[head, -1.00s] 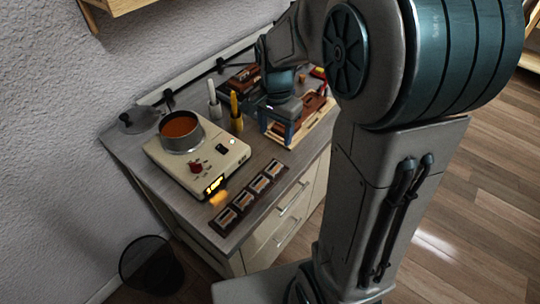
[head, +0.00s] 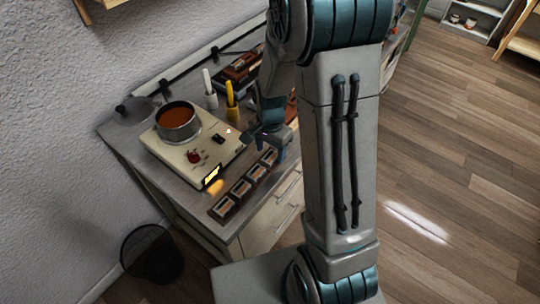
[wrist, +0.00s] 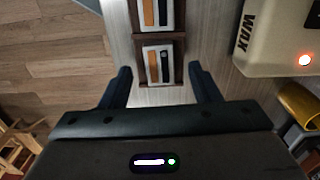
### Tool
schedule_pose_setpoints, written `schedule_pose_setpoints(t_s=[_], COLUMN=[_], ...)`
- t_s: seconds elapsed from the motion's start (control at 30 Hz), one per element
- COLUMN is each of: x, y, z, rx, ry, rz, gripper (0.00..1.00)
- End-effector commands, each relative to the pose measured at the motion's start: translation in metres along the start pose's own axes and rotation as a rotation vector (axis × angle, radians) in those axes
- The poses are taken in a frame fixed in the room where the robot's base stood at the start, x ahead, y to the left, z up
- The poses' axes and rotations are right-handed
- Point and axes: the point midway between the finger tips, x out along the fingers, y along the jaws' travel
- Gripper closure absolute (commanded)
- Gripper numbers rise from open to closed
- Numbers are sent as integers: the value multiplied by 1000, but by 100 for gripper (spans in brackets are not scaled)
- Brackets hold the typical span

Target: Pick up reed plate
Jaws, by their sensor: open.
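A dark wooden rack (head: 226,206) lies along the front edge of the bench top and holds several small pale plates in a row. In the wrist view the rack (wrist: 159,39) runs away from my gripper. Two plates show there, a nearer one (wrist: 158,66) and a farther one (wrist: 157,14), each with an orange strip and a dark strip. I take these for the reed plates. My gripper (wrist: 161,72) is open and empty, its fingers on either side of the rack's near end. In the head view my gripper (head: 268,146) is over the rack's far end; its height is unclear.
A cream wax heater (head: 190,150) with a pot of orange wax (head: 178,121) stands left of the rack. It also shows in the wrist view (wrist: 275,35). White and yellow upright tools (head: 231,100) stand behind. A wire bin (head: 151,254) is on the floor.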

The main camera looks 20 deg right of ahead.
Motion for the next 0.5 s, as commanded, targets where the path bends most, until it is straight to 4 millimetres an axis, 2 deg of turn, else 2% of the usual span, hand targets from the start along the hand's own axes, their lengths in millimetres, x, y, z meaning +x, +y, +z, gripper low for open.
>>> schedule_pose_setpoints(t_s=[0.17, 0.43, 0.5], x=[15, 16, 16], y=[0, 0, 0], z=[0, 0, 0], rx=[0, 0, 0], ry=[0, 1, 1], rz=[0, -2, -2], gripper=[44, 44, 63])
